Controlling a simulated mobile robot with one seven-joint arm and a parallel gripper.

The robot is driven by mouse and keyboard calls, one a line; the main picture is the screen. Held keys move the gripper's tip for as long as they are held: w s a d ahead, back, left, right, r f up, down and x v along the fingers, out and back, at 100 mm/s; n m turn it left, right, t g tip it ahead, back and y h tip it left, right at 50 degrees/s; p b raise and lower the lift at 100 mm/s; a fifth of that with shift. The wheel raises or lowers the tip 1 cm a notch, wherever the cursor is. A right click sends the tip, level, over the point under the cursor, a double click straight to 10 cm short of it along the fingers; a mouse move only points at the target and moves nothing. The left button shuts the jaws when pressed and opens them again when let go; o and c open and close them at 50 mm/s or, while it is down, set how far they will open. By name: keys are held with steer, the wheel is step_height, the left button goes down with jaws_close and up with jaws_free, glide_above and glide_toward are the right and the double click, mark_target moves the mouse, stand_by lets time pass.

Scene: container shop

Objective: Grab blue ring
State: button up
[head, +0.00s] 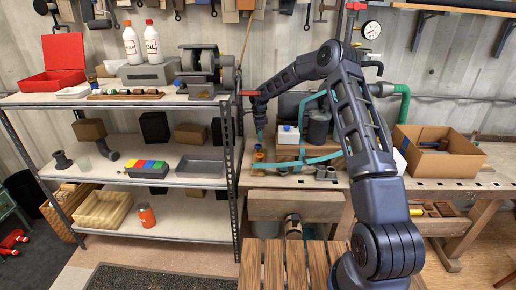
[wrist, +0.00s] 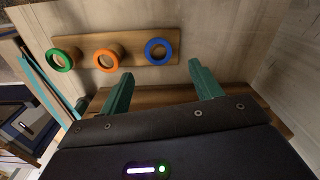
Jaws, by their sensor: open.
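In the wrist view a blue ring (wrist: 158,40) sits at the right end of a wooden board (wrist: 132,46). An orange ring (wrist: 97,59) is in the middle and a green ring (wrist: 50,61) is at the left end. My gripper (wrist: 160,69) is open and empty, its two green fingers spread below the board in the picture. The blue ring lies just above the gap between the fingertips, nearer the right one, and looks apart from both. In the head view my gripper (head: 260,136) is small above the workbench, near an orange ring (head: 258,156).
In the wrist view a pale wall or panel (wrist: 285,60) stands close on the right. In the head view the workbench (head: 455,180) holds a cardboard box (head: 438,158) and a dark canister (head: 318,127). A metal shelf (head: 170,222) stands left of the bench.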

mark_target(258, 146)
steer(key=shift+s+a+f, duration=0.1)
steer(key=shift+a+f, duration=0.05)
steer(key=shift+f, duration=2.65)
steer(key=c, duration=1)
